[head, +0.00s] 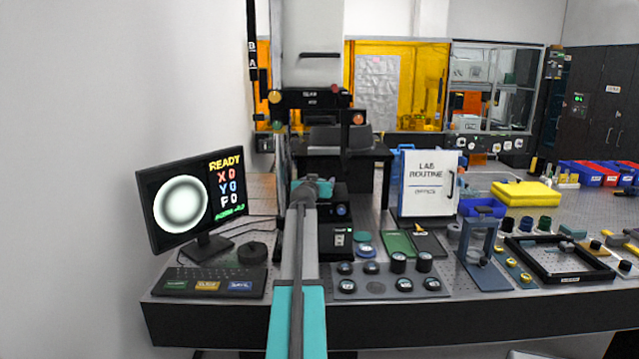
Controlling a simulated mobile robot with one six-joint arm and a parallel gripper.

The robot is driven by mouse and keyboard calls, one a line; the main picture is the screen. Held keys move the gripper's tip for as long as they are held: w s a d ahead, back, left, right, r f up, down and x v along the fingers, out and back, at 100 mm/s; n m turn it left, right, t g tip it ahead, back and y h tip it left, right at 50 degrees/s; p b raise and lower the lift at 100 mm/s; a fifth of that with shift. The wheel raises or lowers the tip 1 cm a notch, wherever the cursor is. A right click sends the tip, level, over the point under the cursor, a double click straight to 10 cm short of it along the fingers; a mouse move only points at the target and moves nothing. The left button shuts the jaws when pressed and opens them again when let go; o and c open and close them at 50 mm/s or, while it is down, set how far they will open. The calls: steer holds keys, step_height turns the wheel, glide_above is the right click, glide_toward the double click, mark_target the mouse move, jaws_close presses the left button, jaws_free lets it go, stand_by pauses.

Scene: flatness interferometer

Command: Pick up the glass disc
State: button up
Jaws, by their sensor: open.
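My arm reaches away from me across the bench, and my gripper (316,187) is at its far end, in front of the tall interferometer (312,60). The gripper is open; its fingertips are small and partly hidden by my own wrist. I see nothing held in it. I cannot pick out the glass disc with certainty. A faint flat grey round (376,287) lies among black-rimmed round parts on the grey tray (428,294), right of and nearer than the gripper; it may be the disc. My arm hides part of the interferometer's stage (340,208).
Right are a LAB ROUTINE binder (428,183), a blue-grey upright frame (480,243), a black square frame (560,258) and a yellow case (525,193). Little bench is free.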

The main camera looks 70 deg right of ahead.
stand_by(0.3)
steer(key=c, duration=1.3)
steer(key=shift+o, duration=0.2)
steer(key=shift+r, duration=0.2)
steer(key=shift+r+b, duration=0.6)
steer(key=shift+r, duration=0.75)
steer(key=shift+s+a+r, duration=0.1)
steer(key=shift+a+r, duration=0.05)
steer(key=shift+r, duration=0.05)
steer(key=s+a+r+b, duration=0.1)
steer(key=s+a+b, duration=0.2)
steer(key=s+a, duration=0.6)
steer(key=v, duration=0.3)
steer(key=shift+a, duration=0.2)
steer(key=shift+s, duration=0.15)
